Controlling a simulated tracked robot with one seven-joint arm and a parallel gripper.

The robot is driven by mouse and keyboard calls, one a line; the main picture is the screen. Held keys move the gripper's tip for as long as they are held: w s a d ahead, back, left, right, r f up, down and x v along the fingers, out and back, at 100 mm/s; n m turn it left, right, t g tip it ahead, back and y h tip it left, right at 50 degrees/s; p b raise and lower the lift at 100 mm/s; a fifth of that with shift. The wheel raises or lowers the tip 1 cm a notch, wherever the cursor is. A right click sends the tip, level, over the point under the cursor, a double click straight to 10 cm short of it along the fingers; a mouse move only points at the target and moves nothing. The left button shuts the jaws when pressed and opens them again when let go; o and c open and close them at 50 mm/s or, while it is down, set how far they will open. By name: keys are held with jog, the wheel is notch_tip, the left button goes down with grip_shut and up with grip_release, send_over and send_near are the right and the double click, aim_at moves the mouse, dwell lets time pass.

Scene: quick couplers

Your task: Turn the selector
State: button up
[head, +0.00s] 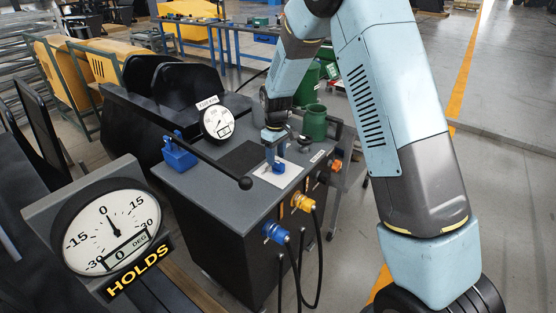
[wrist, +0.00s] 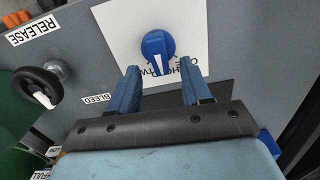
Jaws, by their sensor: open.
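The selector is a round blue knob (wrist: 158,45) with a white pointer mark, on a white plate (wrist: 125,35) with partly hidden black lettering. In the wrist view its white mark points down toward my gripper. My gripper (wrist: 160,78) is open, its two blue fingers apart and nothing between them. The knob lies just beyond the fingertips, roughly centred between them; I cannot tell whether they touch it. In the head view the blue knob (head: 279,168) shows low beside my gripper (head: 272,160), which points down over the cabinet top (head: 215,185).
A black handwheel (wrist: 38,86) stands by the BLEED label (wrist: 96,99). A long black lever (head: 215,164) runs from a blue block (head: 179,155) across the top. A round gauge (head: 217,122) and green canister (head: 313,122) stand behind. Blue (head: 276,233) and yellow (head: 302,202) couplers with hoses project from the side.

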jog(key=shift+f, duration=1.2)
